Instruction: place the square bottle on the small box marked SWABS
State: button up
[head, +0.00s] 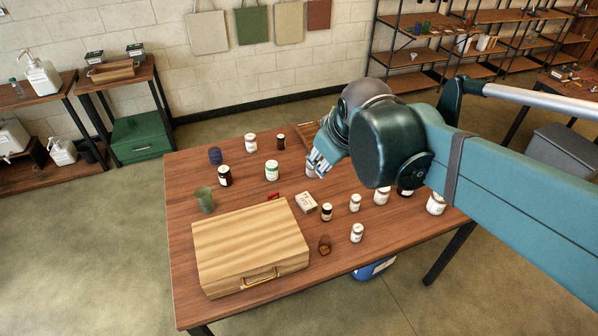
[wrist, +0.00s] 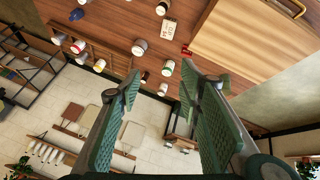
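The small box marked SWABS (head: 306,202) lies on the wooden table behind the case's right corner; it also shows in the wrist view (wrist: 168,28). I cannot tell surely which bottle is the square one. A small boxy amber bottle (head: 324,244) stands near the table's front, right of the case. A pale jar (head: 311,171) is just below my gripper (head: 319,161), partly hidden by it; a pale jar also shows in the wrist view (wrist: 139,47), beyond the fingers. My gripper is open and empty in the wrist view (wrist: 160,84), its green pads wide apart.
A wooden case (head: 250,240) fills the table's front left. Several bottles stand right of the SWABS box, some close under my arm. A wooden tray (head: 303,124) lies at the back.

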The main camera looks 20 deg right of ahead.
jog(key=s+a+f+m+y, duration=0.1)
jog(key=s+a+f+m, duration=0.2)
jog(key=s+a, duration=0.4)
jog(key=shift+s+f+m+t, duration=0.2)
jog(key=shift+s+m+t, duration=0.25)
jog(key=shift+s, duration=0.25)
